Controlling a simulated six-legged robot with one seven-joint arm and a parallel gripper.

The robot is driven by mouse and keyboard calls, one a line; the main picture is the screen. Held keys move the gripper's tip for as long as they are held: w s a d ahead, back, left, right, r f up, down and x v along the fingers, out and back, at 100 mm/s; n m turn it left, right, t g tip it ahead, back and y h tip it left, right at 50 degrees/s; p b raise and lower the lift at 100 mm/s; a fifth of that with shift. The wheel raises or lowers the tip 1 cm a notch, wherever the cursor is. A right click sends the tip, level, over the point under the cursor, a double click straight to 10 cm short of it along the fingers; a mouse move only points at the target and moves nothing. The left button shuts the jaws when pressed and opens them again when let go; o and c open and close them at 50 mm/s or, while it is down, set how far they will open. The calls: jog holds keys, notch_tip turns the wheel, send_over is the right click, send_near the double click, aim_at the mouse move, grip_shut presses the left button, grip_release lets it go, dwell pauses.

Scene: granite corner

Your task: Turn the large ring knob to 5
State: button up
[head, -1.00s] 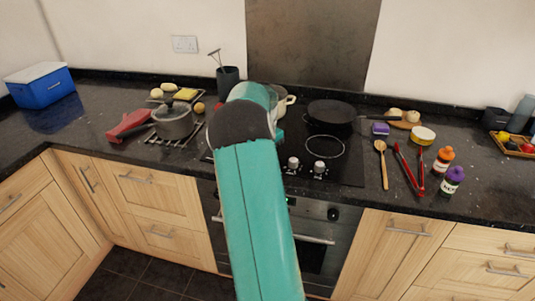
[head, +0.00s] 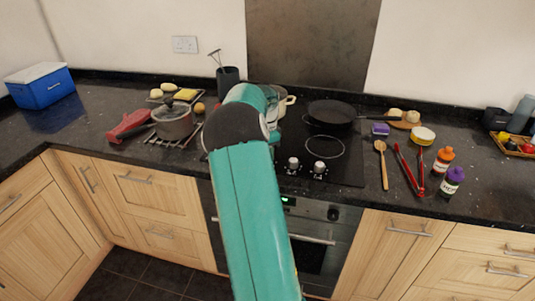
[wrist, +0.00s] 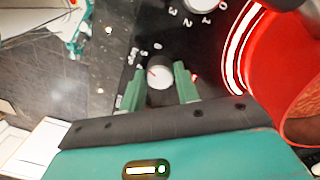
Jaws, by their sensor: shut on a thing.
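The knob (wrist: 160,75) is a small white dial in the wrist view, with a red pointer mark on its left side. Pale digits and small lettering, partly legible, are printed on the black panel around it. My gripper (wrist: 159,84) is shut on this knob, with one green finger on either side. A second white knob (wrist: 203,3) shows at the top edge, with 1, 2 and 3 near it. In the head view my arm hides the gripper and the held knob; two other knobs (head: 293,163) (head: 319,167) stand to the right.
A ring glows red (wrist: 242,45) close to my gripper in the wrist view. A black frying pan (head: 331,112) sits at the back of the hob (head: 345,172). A grey lidded pot (head: 174,123) stands left. Red tongs (head: 408,169) and a wooden spoon (head: 382,165) lie right.

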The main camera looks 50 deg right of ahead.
jog(key=o, duration=1)
jog(key=shift+c, duration=0.2)
jog(key=shift+r, duration=0.1)
notch_tip(320, 180, up, 14)
jog(key=shift+w+d+f, duration=0.15)
jog(key=shift+w+f, duration=0.05)
jog(key=shift+w, duration=0.05)
